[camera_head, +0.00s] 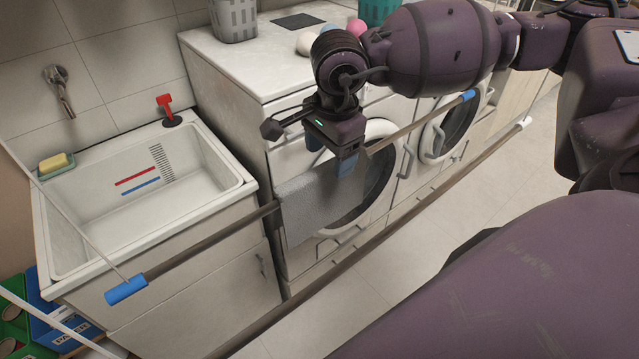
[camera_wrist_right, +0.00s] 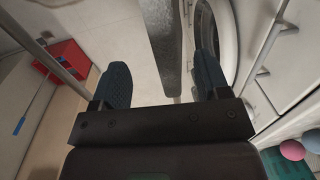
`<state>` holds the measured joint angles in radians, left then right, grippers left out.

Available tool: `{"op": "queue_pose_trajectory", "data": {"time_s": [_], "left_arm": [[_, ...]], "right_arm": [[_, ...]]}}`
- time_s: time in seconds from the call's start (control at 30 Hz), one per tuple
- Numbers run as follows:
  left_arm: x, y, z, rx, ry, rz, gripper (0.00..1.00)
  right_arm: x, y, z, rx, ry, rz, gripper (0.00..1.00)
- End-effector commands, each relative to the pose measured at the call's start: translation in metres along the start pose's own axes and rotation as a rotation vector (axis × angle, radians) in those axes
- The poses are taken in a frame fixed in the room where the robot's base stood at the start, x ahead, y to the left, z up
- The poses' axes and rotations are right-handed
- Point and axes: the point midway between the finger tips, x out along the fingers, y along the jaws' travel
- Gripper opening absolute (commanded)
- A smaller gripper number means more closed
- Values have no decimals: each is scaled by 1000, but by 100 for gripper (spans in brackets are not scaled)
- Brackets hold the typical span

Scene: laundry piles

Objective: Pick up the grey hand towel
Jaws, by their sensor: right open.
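The grey hand towel (camera_head: 312,208) hangs over a rod with blue ends, in front of a washing machine. In the right wrist view the towel (camera_wrist_right: 168,45) is seen nearly edge-on, between the two fingers in the picture. My right gripper (camera_head: 331,156) points down just above the towel and the rod. Its dark blue fingers are apart, and it shows open in the right wrist view (camera_wrist_right: 163,80). I cannot tell whether the fingers touch the towel. The stretch of rod under the gripper is hidden. My left gripper is not in view.
The blue-ended rod (camera_head: 210,243) runs diagonally, with a second, lower rail in front. Washing machines (camera_head: 300,262) stand behind the towel. Baskets (camera_head: 232,18) and balls (camera_head: 306,42) sit on the top. Floor is clear at right.

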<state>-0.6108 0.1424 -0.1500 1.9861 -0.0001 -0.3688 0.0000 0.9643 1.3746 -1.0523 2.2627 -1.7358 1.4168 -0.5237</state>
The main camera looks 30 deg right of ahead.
Motion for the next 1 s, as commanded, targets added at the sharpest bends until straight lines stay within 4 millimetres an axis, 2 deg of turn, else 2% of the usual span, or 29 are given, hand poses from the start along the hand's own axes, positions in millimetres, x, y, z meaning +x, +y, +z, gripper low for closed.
{"op": "queue_pose_trajectory", "data": {"time_s": [0.1, 0.37, 0.7, 1.0], "left_arm": [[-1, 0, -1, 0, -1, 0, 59], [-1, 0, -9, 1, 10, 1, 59], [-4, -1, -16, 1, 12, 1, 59], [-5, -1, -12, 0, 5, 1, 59]], "right_arm": [[13, 0, 1, -1, -1, 1, 69], [29, -1, 3, -1, -3, 2, 69], [69, -4, 7, 0, -2, 1, 69], [73, -4, 7, 0, -1, 0, 67]]}}
